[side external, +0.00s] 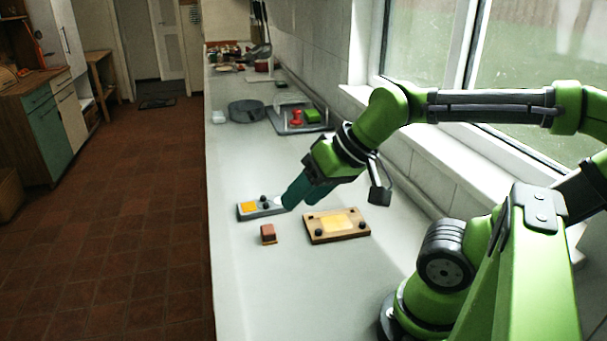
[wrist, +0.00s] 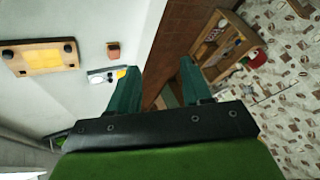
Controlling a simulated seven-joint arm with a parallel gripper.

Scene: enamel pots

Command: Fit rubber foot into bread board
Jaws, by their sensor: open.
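The bread board (side external: 338,236) is a tan wooden slab with a pale yellow panel and dark round feet or holes near its corners. It lies on the counter and also shows at the upper left of the wrist view (wrist: 40,68). A grey tray (side external: 245,214) lies to its left, with a yellow patch and a dark rubber foot (side external: 263,198) on it. My gripper (side external: 289,203) has teal fingers pointing down at the tray's right end. They partly hide that end; contact cannot be told. In the wrist view the fingers (wrist: 158,82) are apart, with nothing seen between them.
A small reddish-brown block (side external: 268,233) stands in front of the tray. Farther back are a dark round pan (side external: 246,110) and a tray with red and green items (side external: 312,116). The counter's left edge drops to the floor; the window wall bounds the right.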

